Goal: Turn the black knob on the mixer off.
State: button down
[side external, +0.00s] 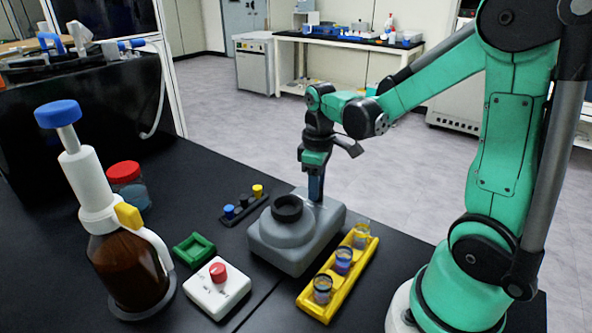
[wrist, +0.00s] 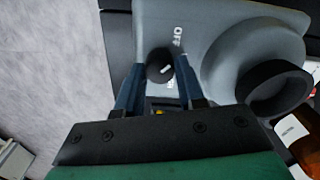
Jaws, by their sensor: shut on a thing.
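The grey mixer (side external: 278,243) stands on the black bench with a black round cup (side external: 287,208) on top. It also fills the upper part of the wrist view (wrist: 222,45). There the black knob (wrist: 157,62) carries a short white line, slanted up to the right. White OFF lettering is above and right of the knob; other lettering below it is partly hidden. My gripper (side external: 316,197) points down at the mixer's back end. In the wrist view its blue fingers (wrist: 160,72) are shut on the knob, one on each side. The knob is hidden in the side view.
A yellow rack (side external: 308,300) with small jars stands right of the mixer. Left of it are a white box with a red knob (side external: 217,288), a green holder (side external: 194,249) and a brown dispenser bottle (side external: 130,270). A dark rack (side external: 243,207) stands behind. Floor lies beyond the bench.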

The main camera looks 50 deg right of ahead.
jog(key=shift+n, duration=1.1)
jog(key=c, duration=0.5)
grip_release()
jog(key=shift+c, duration=0.2)
jog(key=shift+r, duration=2.8)
jog(key=shift+a, duration=0.1)
